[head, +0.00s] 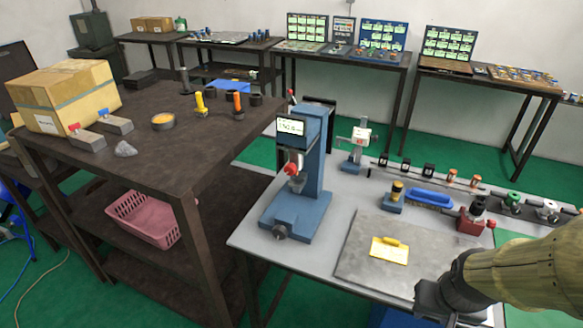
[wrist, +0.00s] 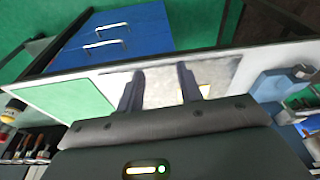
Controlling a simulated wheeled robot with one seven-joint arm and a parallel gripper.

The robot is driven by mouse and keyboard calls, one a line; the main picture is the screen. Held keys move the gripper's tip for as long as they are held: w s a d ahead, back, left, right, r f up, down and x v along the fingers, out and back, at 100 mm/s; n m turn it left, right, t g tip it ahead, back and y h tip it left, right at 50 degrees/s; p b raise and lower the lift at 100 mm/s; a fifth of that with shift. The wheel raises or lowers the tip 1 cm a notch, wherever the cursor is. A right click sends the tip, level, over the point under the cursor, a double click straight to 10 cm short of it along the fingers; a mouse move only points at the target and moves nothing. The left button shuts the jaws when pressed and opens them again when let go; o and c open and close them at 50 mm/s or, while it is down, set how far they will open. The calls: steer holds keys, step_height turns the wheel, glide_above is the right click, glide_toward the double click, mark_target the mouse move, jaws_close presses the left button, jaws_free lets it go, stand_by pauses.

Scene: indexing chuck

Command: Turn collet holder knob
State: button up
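No part in view is plainly marked as the collet holder, so I cannot tell which knob is its own. Candidates on the right of the grey workbench (head: 335,222) in the head view are a red block with a dark top (head: 473,216), a green-knobbed fixture (head: 513,199) and a white-knobbed fixture (head: 548,209). My gripper (wrist: 161,74) shows two dark fingers spread apart with nothing held between them. It is above the front right of the bench, apart from these fixtures. In the head view its fingertips are not clear.
A grey plate (head: 365,262) carries a yellow piece (head: 389,250). A blue press with a readout (head: 300,185) stands at the bench's left. A blue brush-like block (head: 429,198) lies behind the plate. A brown table (head: 180,160) is further left. A blue drawer cabinet (wrist: 115,40) shows in the wrist view.

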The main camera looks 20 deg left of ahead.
steer(key=shift+s, duration=0.1)
steer(key=shift+o, duration=0.4)
steer(key=shift+w, duration=0.25)
steer(key=shift+o, duration=1.3)
steer(key=w+a+r+m+t+y, duration=0.15)
steer(key=w+a+m+t, duration=0.25)
steer(key=w+a+m, duration=0.55)
steer(key=w+a+r+m+t+y, duration=0.15)
steer(key=w+a+m+t, duration=0.45)
steer(key=w+a, duration=0.6)
steer(key=s+a+r+m+t+h+b, duration=0.1)
steer(key=s+a+r+m+t+h, duration=0.15)
steer(key=a+m, duration=0.95)
steer(key=s+a+m+t+h, duration=0.2)
steer(key=s+a+m, duration=0.5)
steer(key=s+m, duration=0.1)
steer(key=shift+s+a+f+m+t+h, duration=0.15)
steer(key=shift+a+f+m+t+h, duration=0.25)
steer(key=shift+m, duration=0.15)
